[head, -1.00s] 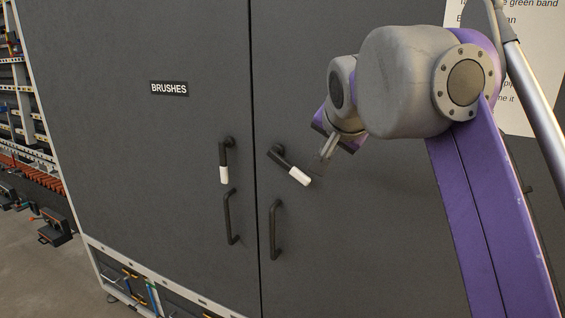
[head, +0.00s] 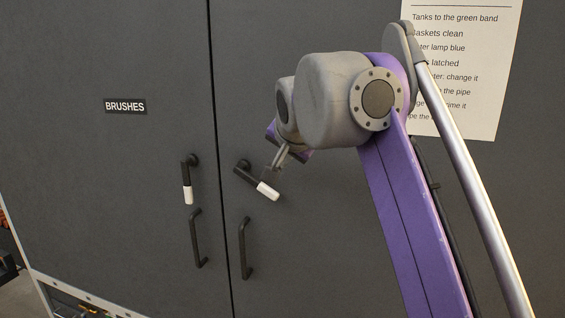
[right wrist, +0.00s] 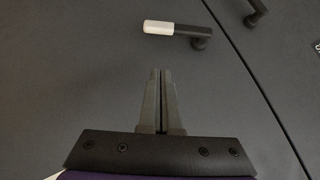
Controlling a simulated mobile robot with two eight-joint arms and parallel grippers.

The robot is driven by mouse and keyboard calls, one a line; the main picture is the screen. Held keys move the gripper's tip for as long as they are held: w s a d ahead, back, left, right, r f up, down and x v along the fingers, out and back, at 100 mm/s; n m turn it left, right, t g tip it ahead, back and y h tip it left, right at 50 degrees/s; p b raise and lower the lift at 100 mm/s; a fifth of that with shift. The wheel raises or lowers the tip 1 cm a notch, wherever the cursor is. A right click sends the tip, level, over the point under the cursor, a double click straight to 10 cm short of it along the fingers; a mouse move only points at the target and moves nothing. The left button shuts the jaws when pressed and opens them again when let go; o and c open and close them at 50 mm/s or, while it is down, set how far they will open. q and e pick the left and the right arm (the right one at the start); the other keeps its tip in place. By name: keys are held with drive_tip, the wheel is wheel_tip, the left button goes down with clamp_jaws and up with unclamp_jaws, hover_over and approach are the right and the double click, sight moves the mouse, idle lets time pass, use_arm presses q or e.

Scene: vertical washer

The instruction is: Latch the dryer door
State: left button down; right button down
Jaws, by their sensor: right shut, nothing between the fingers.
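Two tall dark grey doors meet at a vertical seam. The right door (head: 330,230) carries a black latch lever with a white tip (head: 257,180), slanting down to the right from its pivot. It also shows in the right wrist view (right wrist: 175,28), beyond the fingertips. The left door (head: 90,180) has a similar lever (head: 188,180) hanging nearly straight down. My right gripper (head: 272,172) is shut and empty; its fingers overlap the slanted lever in the head view. In the right wrist view the fingertips (right wrist: 161,72) are apart from the lever. My left gripper is out of view.
A fixed pull handle (head: 246,248) sits below the slanted lever, and another (head: 197,238) on the left door. The left door bears a "BRUSHES" label (head: 125,106). A printed notice (head: 470,80) hangs at upper right, partly behind my right arm.

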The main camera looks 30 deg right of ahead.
sight(257, 179)
drive_tip(key=w+f+b, duration=0.1)
drive_tip(key=w+f, duration=0.5)
drive_tip(key=f, duration=0.1)
drive_tip(key=shift+d+f+b, duration=0.25)
drive_tip(key=shift+d+b, duration=0.1)
drive_tip(key=shift+b, duration=0.05)
drive_tip(key=shift+w, duration=0.15)
drive_tip(key=shift+w, duration=0.1)
